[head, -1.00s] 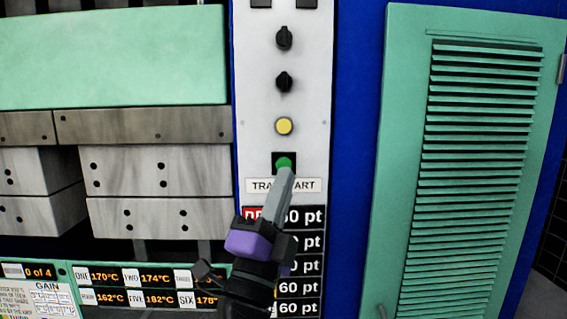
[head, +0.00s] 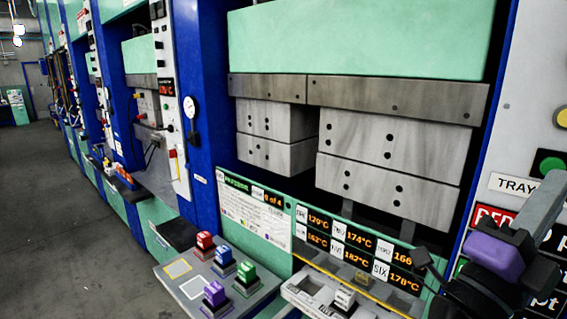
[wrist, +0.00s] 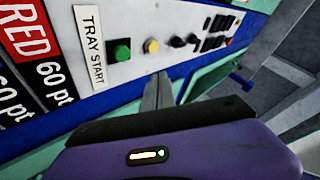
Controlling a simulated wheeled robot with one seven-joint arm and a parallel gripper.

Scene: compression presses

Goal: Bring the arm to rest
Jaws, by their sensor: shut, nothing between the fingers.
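My gripper (head: 552,190) is at the right edge of the head view, in front of the press's control panel. Its grey fingers are shut together with nothing between them, and its purple body sits below them. In the wrist view the shut fingers (wrist: 157,92) point at the panel, apart from the green button (wrist: 121,52). The green button (head: 549,163) shows just above the fingertips in the head view. The arm behind the gripper is mostly outside the picture.
Panel knobs (wrist: 195,40) are close by. The press's metal blocks (head: 390,170) stand left of the gripper. A side shelf (head: 190,292) holds several coloured handled pieces. A white tray (head: 300,290) is below the temperature displays. Open floor (head: 60,220) lies far left.

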